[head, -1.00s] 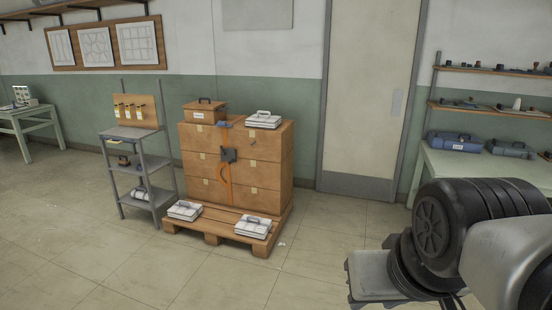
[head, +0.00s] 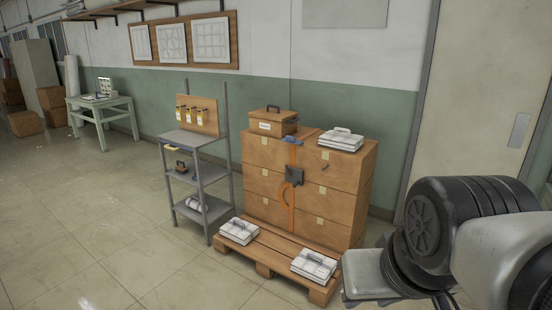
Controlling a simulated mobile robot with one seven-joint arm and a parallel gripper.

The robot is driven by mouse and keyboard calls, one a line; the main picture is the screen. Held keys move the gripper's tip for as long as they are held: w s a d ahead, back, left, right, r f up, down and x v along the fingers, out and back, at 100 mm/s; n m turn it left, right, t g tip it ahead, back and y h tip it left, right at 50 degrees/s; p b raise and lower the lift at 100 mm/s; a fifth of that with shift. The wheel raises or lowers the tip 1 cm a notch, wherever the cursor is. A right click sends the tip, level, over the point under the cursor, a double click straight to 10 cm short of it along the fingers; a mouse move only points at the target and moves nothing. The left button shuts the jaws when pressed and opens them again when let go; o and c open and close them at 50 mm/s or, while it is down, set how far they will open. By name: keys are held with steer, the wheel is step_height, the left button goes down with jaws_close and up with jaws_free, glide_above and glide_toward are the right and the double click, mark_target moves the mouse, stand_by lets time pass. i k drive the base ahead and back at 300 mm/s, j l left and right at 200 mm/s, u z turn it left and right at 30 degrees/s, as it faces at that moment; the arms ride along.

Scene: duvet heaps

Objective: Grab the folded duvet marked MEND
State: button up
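Three white folded bundles with straps or handles look like folded duvets. One bundle (head: 341,139) lies on top of the brown carton stack at its right. A second bundle (head: 239,230) lies on the pallet's front left, and a third bundle (head: 314,265) on its front right. I cannot read MEND on any of them. Part of my arm shows at the lower right, in front of the pallet's right side. My gripper is not in view.
The carton stack (head: 262,194) stands on a wooden pallet (head: 272,250), with a lidded brown box (head: 274,122) on top. A grey shelf stand (head: 198,172) is left of it. A pale green table (head: 102,108) stands farther back. The floor at front left is clear.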

mark_target(319, 268)
steer(key=i+u, duration=0.25)
steer(key=i, duration=0.5)
steer(key=i+l+u, duration=0.1)
steer(key=i+u, duration=0.2)
steer(key=i, duration=0.5)
steer(key=i+z, duration=0.3)
steer(key=i+j+z, duration=0.3)
steer(key=i, duration=0.25)
steer(key=i+j+z, duration=0.15)
steer(key=i+z, duration=0.55)
steer(key=i+j+z, duration=0.2)
steer(key=z, duration=0.2)
